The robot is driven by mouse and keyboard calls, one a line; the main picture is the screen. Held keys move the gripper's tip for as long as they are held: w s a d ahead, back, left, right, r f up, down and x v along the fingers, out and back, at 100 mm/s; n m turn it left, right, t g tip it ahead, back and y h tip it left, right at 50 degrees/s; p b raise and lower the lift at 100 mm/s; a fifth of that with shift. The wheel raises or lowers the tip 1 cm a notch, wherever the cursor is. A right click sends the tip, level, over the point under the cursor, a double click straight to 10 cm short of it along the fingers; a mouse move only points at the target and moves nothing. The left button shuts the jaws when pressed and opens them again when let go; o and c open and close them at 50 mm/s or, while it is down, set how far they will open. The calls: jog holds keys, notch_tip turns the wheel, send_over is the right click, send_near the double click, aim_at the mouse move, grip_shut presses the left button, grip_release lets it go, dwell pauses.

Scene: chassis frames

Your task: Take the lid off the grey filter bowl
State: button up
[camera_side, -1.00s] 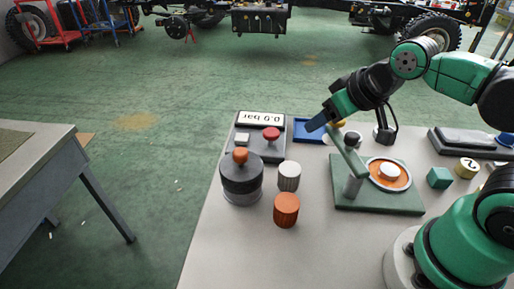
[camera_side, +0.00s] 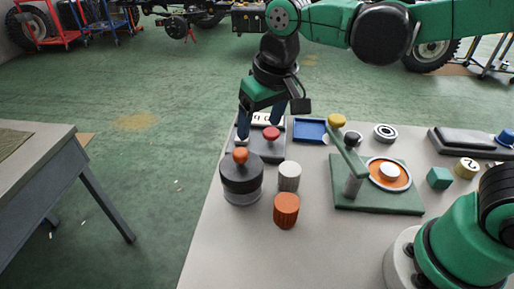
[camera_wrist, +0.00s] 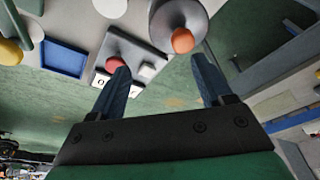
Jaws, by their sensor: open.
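The grey filter bowl (camera_side: 243,198) stands upright at the table's left side. Its dark lid (camera_side: 232,174) sits on top, with an orange knob (camera_side: 240,155) in the middle. My gripper (camera_side: 261,127) is open and empty, above and behind the bowl, over the panel. In the wrist view, the lid (camera_wrist: 165,18) and knob (camera_wrist: 183,40) show just beyond the fingertips of my gripper (camera_wrist: 160,64), nearer the right finger. The knob is not between the fingers. The bowl's body is mostly hidden by the lid in the wrist view.
A white cap (camera_side: 289,176) and an orange cap (camera_side: 286,210) stand right of the bowl. A green fixture plate (camera_side: 380,203) and a blue tray (camera_side: 309,130) lie further right.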

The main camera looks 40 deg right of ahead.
aim_at(240, 151)
jog(key=a, duration=0.2)
jog(key=w+a+f+g, duration=0.1)
jog(key=shift+f, duration=0.1)
jog(key=shift+w+f, duration=0.25)
jog(key=shift+f, duration=1.15)
jog(key=shift+w+f, duration=0.2)
jog(key=shift+f, duration=1.15)
grip_shut()
